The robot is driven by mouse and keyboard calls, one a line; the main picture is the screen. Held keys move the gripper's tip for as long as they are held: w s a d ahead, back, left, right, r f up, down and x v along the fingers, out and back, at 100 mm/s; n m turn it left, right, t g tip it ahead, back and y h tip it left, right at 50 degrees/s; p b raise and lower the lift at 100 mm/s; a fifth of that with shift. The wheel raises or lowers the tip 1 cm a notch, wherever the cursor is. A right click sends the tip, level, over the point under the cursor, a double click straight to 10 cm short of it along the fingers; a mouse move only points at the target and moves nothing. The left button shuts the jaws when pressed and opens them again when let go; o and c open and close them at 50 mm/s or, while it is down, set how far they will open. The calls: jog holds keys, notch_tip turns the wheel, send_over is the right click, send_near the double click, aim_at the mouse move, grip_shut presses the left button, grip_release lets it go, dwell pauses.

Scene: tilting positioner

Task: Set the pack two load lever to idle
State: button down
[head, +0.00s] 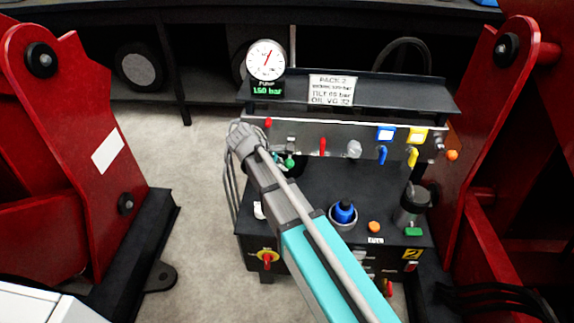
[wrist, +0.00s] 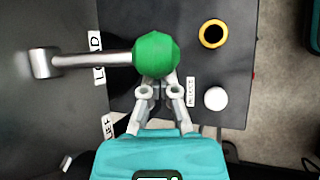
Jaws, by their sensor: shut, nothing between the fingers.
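The load lever is a metal rod with a green knob (wrist: 155,55). In the wrist view its rod (wrist: 95,60) runs level from a pivot (wrist: 42,62) at the left to the knob. The green knob also shows in the head view (head: 290,163), partly hidden by my arm. One label (wrist: 97,55) near the rod seems to read LOAD, partly covered by it; another label (wrist: 107,128), lower down, is only partly readable. My gripper (wrist: 157,82) is shut and empty, its fingertips at the knob's lower edge. I cannot tell whether they touch it.
The panel (head: 305,130) also carries a red lever (head: 322,147), a blue lever (head: 382,155) and a yellow lever (head: 412,157). A gauge (head: 266,60) and a PACK 2 sign (head: 333,89) stand above. A blue cap (head: 344,211) is on the box top. Red frames (head: 75,165) flank the unit.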

aim_at(286, 161)
jog(key=shift+s+r+p, duration=0.3)
jog(key=shift+r+p, duration=0.65)
jog(key=shift+r, duration=0.1)
jog(key=shift+s+r+p, duration=0.25)
jog(key=shift+r+p, duration=0.7)
jog(key=shift+r, duration=0.1)
jog(key=shift+w+r+p, duration=0.15)
jog(key=shift+r+p, duration=0.95)
jog(key=shift+p, duration=0.05)
jog(key=shift+w+r, duration=0.1)
jog(key=shift+r, duration=0.05)
jog(key=shift+d, duration=0.1)
